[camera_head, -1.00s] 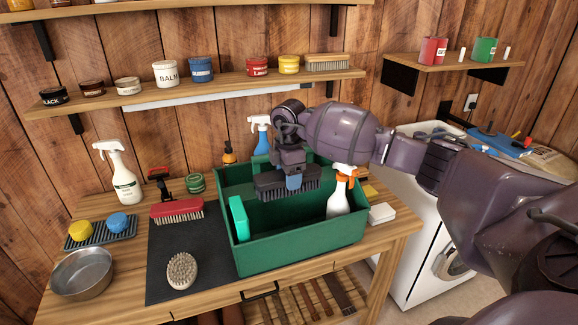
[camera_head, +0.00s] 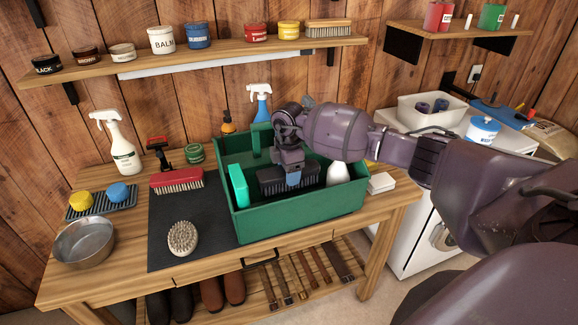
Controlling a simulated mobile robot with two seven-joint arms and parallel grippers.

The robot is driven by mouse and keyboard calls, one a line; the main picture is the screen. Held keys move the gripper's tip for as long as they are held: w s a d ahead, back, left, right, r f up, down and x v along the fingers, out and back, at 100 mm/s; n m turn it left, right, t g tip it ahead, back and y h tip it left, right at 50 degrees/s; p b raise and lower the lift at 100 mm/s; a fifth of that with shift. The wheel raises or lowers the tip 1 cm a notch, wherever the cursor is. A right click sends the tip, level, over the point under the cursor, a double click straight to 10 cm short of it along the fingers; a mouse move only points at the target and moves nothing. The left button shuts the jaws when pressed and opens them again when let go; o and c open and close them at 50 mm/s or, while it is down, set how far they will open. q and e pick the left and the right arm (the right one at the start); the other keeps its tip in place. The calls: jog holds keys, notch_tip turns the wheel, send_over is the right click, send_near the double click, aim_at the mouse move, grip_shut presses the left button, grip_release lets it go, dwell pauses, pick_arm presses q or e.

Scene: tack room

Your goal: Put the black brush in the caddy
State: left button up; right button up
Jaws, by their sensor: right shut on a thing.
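The black brush (camera_head: 270,181) is inside the green caddy (camera_head: 300,221), bristles down, lower than the caddy's rim. My right gripper (camera_head: 292,178) is shut on the brush from above and hides part of it. I cannot tell whether the bristles touch the caddy floor. The caddy stands on the wooden workbench. It also holds a teal-green block (camera_head: 239,186) at its left end and a white spray bottle (camera_head: 337,174) at its right, whose top my arm hides. My left gripper is not in view.
A dark mat (camera_head: 200,222) left of the caddy carries a red brush (camera_head: 177,182) and an oval brush (camera_head: 183,237). A metal bowl (camera_head: 84,243) and a white spray bottle (camera_head: 118,147) stand further left. A shelf (camera_head: 220,57) with jars is above. A white sponge (camera_head: 381,183) lies right of the caddy.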

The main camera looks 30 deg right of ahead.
notch_tip(320, 180, down, 2)
jog(key=shift+b, duration=0.65)
jog(key=shift+f+b, duration=0.65)
jog(key=shift+f, duration=0.2)
jog(key=shift+f+b, duration=1.75)
jog(key=shift+f, duration=0.6)
jog(key=o, duration=1.3)
notch_tip(320, 180, up, 11)
jog(key=shift+f, duration=0.1)
